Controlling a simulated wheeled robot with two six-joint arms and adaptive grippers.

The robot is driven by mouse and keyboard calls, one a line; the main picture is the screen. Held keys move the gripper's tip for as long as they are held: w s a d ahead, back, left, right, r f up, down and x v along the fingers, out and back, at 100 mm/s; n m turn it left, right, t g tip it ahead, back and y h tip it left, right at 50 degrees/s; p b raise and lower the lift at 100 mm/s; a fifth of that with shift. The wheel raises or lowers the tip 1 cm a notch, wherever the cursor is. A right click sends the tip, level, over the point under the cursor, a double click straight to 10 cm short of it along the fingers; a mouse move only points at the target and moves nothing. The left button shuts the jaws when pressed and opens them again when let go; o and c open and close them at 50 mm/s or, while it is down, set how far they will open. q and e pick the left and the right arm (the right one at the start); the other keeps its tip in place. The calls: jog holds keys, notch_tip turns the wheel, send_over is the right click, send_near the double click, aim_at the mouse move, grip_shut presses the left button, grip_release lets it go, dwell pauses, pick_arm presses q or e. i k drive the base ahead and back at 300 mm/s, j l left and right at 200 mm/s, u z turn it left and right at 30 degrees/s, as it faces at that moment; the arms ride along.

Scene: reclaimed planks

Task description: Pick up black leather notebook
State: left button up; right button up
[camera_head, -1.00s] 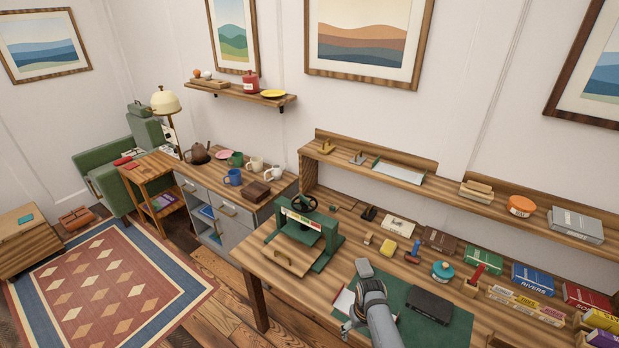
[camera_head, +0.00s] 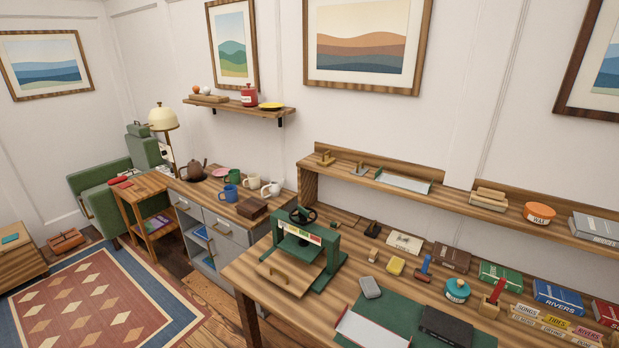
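A black book-like block, which looks like the black leather notebook (camera_head: 446,325), lies flat on the green mat (camera_head: 400,309) at the front right of the workbench. Its front edge is close to the bottom of the picture. Neither of my grippers shows in the head view, so I cannot see whether they are open or shut.
A white tray-like piece with a red edge (camera_head: 372,328) and a grey block (camera_head: 370,288) lie left of the notebook. A green press (camera_head: 304,250) stands further left on the workbench. Behind are a teal-lidded jar (camera_head: 457,290), a red-handled tool (camera_head: 492,298) and several books.

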aim_at(457, 333)
jog(key=z, duration=1.2)
